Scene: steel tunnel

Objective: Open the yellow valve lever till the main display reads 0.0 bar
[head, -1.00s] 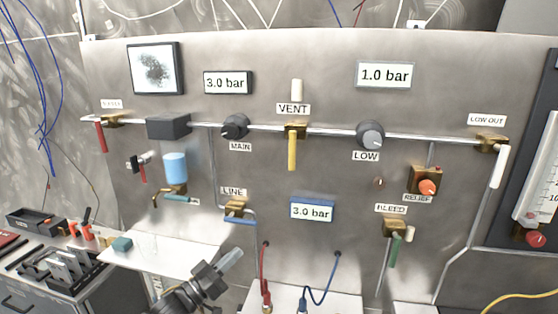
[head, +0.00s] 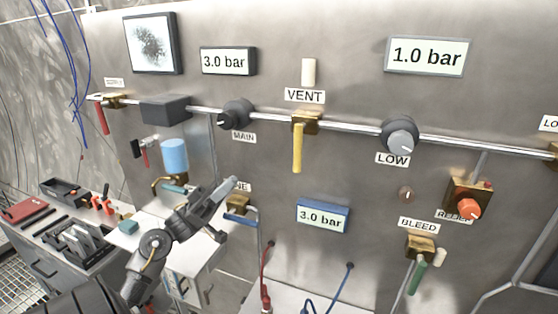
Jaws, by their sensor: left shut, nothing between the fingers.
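The yellow valve lever (head: 298,148) hangs straight down from its brass body under the VENT label (head: 305,95), on the horizontal pipe. The main display (head: 228,61), above the MAIN knob (head: 238,114), reads 3.0 bar. My left gripper (head: 232,184) is shut and empty, pointing up and right. It is below and left of the yellow lever, apart from it, and in the picture it covers part of the LINE label. My right gripper is not in view.
A LOW knob (head: 400,135) and a display reading 1.0 bar (head: 427,57) are to the right. A blue-framed display (head: 322,215) reads 3.0 bar. The blue LINE lever (head: 243,219) is just below my left gripper. An orange RELIEF knob (head: 469,209) sticks out at right.

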